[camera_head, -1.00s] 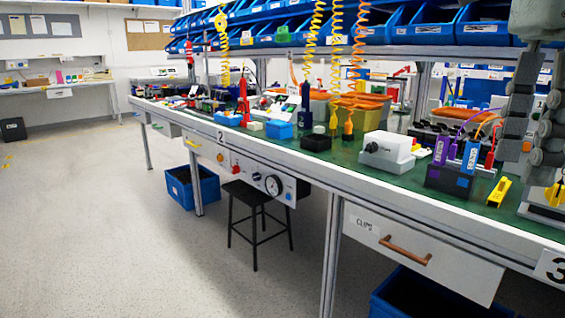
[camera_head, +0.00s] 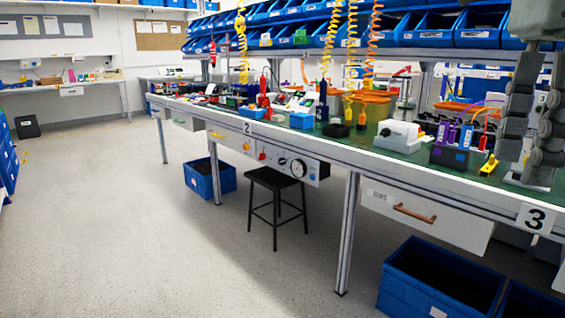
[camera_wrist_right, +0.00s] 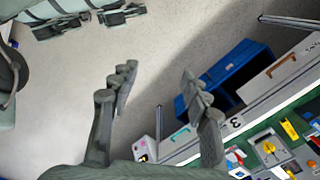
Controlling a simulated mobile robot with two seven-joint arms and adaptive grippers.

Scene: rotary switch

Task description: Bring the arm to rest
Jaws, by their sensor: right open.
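The rotary switch, a white box (camera_head: 399,136) with a dark round knob on its face, stands on the green bench top (camera_head: 352,146) in the head view. My right gripper (camera_head: 527,160) hangs at the right edge of the head view, to the right of the switch and apart from it. Its fingers point down and stand apart with nothing between them. In the right wrist view my right gripper (camera_wrist_right: 158,82) is also open and empty, with floor behind the fingers. My left gripper is out of view.
A blue holder (camera_head: 450,157) with purple and blue tools and a yellow clip (camera_head: 489,165) lie between switch and gripper. Blue bins (camera_head: 440,278) stand under the bench. A black stool (camera_head: 274,180) stands farther left. The floor (camera_head: 110,220) at left is open.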

